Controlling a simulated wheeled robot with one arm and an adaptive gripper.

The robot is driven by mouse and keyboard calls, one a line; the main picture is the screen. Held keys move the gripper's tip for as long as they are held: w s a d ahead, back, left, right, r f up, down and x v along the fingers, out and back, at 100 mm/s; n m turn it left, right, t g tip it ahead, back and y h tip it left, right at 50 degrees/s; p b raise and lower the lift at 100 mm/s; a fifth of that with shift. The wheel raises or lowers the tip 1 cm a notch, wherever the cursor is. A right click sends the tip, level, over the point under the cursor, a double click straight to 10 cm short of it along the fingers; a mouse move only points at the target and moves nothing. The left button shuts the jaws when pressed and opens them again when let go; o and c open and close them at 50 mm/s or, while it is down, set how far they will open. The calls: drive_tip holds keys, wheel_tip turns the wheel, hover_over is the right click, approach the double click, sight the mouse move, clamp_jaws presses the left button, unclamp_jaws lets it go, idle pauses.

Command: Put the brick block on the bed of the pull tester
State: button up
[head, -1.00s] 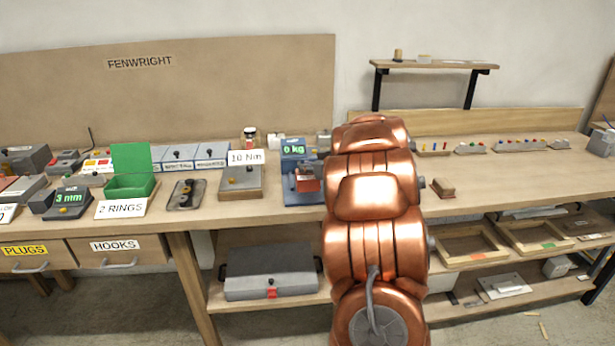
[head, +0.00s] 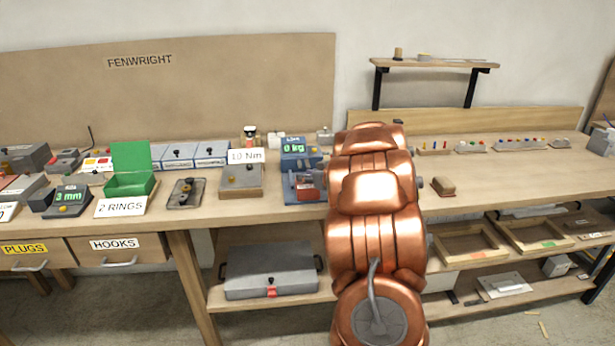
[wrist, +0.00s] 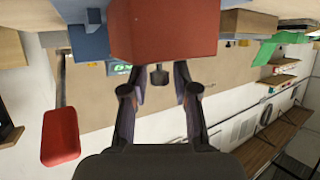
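The brick block (head: 307,189) is on the bed of the blue pull tester (head: 294,197), left of my copper arm in the head view. In the upside-down wrist view the brick block (wrist: 163,30) fills the top centre, with a dark knob (wrist: 159,76) standing from it. My gripper (wrist: 160,84) has its two fingers spread either side of this knob, with gaps visible on both sides. Blue parts of the tester show behind the block. The exact contact under the block is hidden. In the head view my arm hides part of the gripper.
A brown block (head: 443,187) lies on the bench right of my arm. A grey box (head: 241,181) with a "10 Nm" sign stands left of the tester. A red rounded piece (wrist: 60,136) shows at left in the wrist view.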

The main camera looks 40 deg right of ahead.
drive_tip(key=shift+o, duration=0.5)
drive_tip(key=shift+r, duration=0.2)
drive_tip(key=v, duration=1.2)
drive_tip(key=shift+a, duration=0.1)
